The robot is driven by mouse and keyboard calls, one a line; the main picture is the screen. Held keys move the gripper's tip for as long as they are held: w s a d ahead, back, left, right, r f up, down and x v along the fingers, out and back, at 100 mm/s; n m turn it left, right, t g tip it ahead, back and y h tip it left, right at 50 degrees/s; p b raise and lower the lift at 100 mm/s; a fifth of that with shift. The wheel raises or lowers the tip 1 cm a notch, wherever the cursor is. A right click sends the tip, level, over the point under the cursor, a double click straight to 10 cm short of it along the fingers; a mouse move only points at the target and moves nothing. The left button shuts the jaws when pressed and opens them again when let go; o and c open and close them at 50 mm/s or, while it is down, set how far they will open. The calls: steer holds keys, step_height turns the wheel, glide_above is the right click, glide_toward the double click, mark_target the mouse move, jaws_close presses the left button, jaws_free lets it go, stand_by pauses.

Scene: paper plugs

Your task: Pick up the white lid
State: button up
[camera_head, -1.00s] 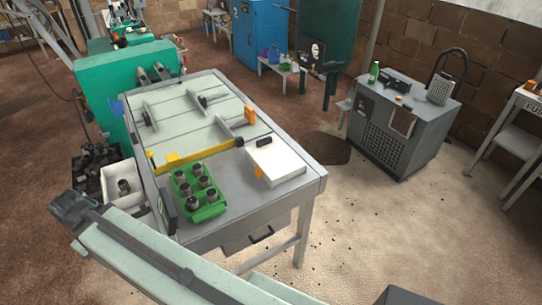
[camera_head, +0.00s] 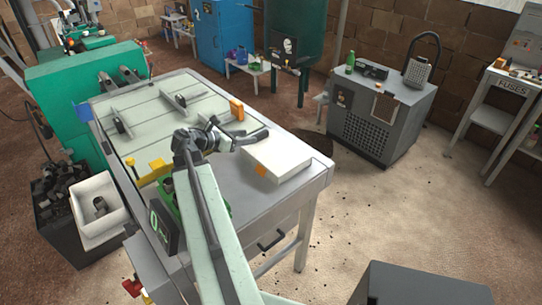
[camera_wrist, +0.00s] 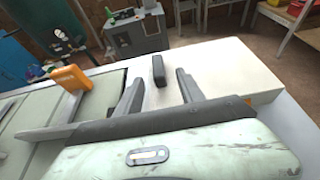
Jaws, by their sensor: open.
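The white lid (camera_head: 284,160) shows as a flat, pale, box-like block at the right end of the grey workbench (camera_head: 238,201). In the wrist view its broad white top (camera_wrist: 222,70) fills the right. A small black block (camera_wrist: 158,70) is at its left edge; I cannot tell whether it is part of the lid. My gripper (camera_head: 252,138) is at the lid's far left corner. In the wrist view its two dark fingers (camera_wrist: 160,90) are apart, with the black block showing between and beyond them. I cannot tell whether they touch anything.
An orange block (camera_head: 237,109) stands on the bench behind my gripper, and a yellow bar lies to the left. A green tray (camera_head: 168,207) is partly hidden behind my arm. A grey cabinet (camera_head: 385,120) stands apart to the right, with open floor between.

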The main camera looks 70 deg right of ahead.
mark_target(258, 134)
steer(key=x, duration=0.2)
steer(key=shift+s+d+f+b, duration=0.1)
steer(key=shift+s+d+b, duration=0.15)
steer(key=shift+b, duration=0.1)
steer(key=b+x, duration=0.1)
steer(key=x, duration=0.4)
steer(key=shift+w+d+b, duration=0.15)
steer(key=shift+d+b, duration=0.1)
steer(key=shift+b, duration=0.15)
jaws_close()
